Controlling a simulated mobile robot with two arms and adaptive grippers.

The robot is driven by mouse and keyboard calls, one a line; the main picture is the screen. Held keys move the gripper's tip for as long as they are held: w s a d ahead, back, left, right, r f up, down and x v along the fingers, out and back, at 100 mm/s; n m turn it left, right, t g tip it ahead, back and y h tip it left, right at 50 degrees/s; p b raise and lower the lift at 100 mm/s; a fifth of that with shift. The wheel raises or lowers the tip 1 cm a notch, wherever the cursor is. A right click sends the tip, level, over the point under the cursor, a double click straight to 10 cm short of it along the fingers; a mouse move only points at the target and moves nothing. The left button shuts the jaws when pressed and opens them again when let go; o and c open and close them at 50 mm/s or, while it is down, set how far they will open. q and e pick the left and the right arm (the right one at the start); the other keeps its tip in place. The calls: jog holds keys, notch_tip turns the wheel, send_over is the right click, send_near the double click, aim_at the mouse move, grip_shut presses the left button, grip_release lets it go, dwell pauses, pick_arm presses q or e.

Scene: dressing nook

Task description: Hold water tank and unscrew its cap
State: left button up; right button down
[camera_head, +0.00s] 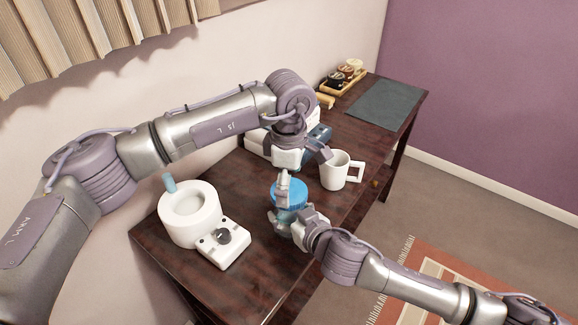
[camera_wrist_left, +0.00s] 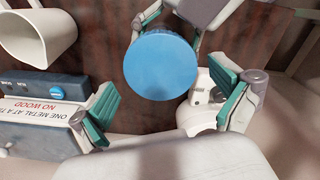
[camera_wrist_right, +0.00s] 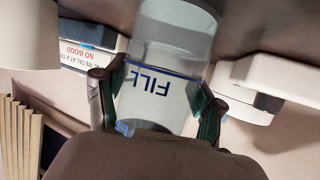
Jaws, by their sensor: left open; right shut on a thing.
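The water tank is a clear cylinder marked "FILL" (camera_wrist_right: 155,92), standing on the dark table with a blue cap (camera_head: 289,194) on top. My right gripper (camera_wrist_right: 158,95) is shut on the tank's side. My left gripper (camera_wrist_left: 172,100) is open above the tank and pointing down. In the left wrist view the round blue cap (camera_wrist_left: 161,66) lies just beyond its spread fingers, and I cannot tell whether they touch it. In the head view the left fingers hide part of the cap, and the right gripper (camera_head: 287,222) hides most of the tank.
A white mug (camera_head: 335,171) stands close to the tank on the right. A white round device (camera_head: 187,212) with a knob sits on the left. A box labelled "NO WOOD" (camera_wrist_left: 42,112) lies behind. A dark mat (camera_head: 384,104) and a tray of jars (camera_head: 343,78) are at the far end.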

pick_arm(q)
jog(key=shift+f, duration=0.75)
jog(key=c, duration=1.1)
jog(key=n, duration=0.3)
pick_arm(e)
jog(key=shift+a, duration=0.1)
pick_arm(q)
jog(key=o, duration=1.1)
jog(key=shift+w, duration=0.1)
pick_arm(e)
jog(key=shift+s, duration=0.1)
pick_arm(q)
jog(key=shift+r, duration=0.1)
